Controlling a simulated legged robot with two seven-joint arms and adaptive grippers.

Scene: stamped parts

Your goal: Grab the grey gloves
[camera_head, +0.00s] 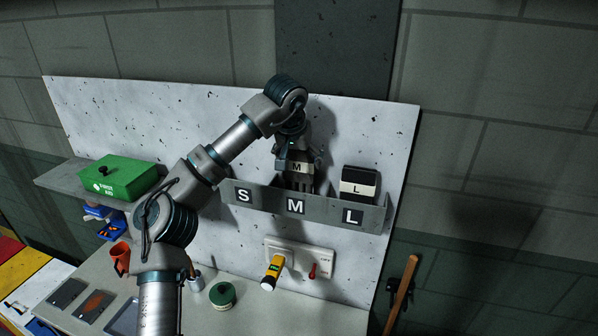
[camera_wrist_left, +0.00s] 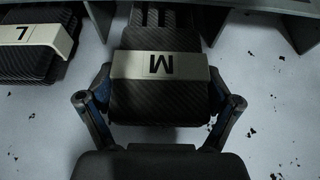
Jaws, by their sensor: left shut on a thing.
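Dark grey gloves with a pale band marked M (camera_head: 297,167) stand in the middle slot of a grey wall rack (camera_head: 270,202). My left gripper (camera_head: 298,165) comes from above and is shut on them. In the left wrist view the M gloves (camera_wrist_left: 158,98) are between the two fingers of my left gripper (camera_wrist_left: 158,105), with their lower end still at the rack. Another dark pack with a band marked L (camera_head: 359,187) stands in the rack's right slot; it also shows in the left wrist view (camera_wrist_left: 30,48). My right gripper is not in view.
The rack's front carries S, M and L labels. A green first aid box (camera_head: 122,178) sits on a shelf at left. Below the rack are a socket plate (camera_head: 318,262), a yellow torch (camera_head: 272,272) and a green round tin (camera_head: 222,294).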

